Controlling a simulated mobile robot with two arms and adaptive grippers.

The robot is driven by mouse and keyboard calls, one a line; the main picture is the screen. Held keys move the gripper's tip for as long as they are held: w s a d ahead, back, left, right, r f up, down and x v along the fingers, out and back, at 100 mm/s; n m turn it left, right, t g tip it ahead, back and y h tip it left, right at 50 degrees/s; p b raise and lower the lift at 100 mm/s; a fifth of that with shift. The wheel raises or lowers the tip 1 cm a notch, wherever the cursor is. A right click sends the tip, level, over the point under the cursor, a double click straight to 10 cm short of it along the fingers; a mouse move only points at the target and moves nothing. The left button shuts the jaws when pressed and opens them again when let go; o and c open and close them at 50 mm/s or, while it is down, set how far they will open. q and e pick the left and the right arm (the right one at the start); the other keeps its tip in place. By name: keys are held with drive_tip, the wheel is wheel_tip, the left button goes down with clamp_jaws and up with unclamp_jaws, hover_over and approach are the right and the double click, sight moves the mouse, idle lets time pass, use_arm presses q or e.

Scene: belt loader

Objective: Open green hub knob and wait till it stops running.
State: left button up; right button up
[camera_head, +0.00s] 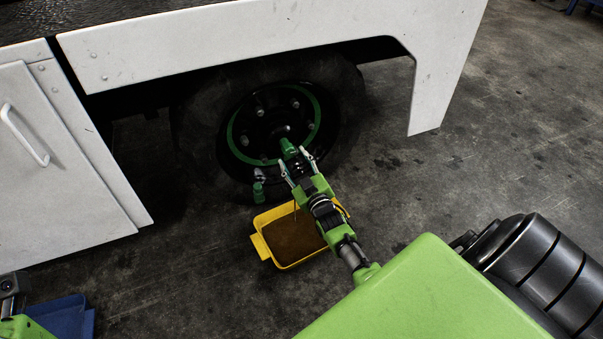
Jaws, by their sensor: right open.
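The wheel hub (262,127) is black with a green ring and sits inside a dark tyre (345,98) under the white body. A green knob (287,147) shows at the hub's lower right. My right gripper (292,157) is open, with its fingertips on either side of the green knob; I cannot tell whether they touch it. A yellow tray (262,247) with brown liquid lies on the floor below the hub. A thin line above the tray may be a stream of liquid. My left gripper's fingers are out of view.
A small green piece (258,192) stands near the tyre's lower left. The white body panel (230,45) overhangs the wheel, and a white door (60,170) with a handle is at left. A blue object (65,316) lies at lower left. Floor at right is clear.

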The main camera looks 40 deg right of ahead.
drive_tip(key=v, duration=0.6)
drive_tip(key=shift+s, duration=0.15)
drive_tip(key=shift+a, duration=0.1)
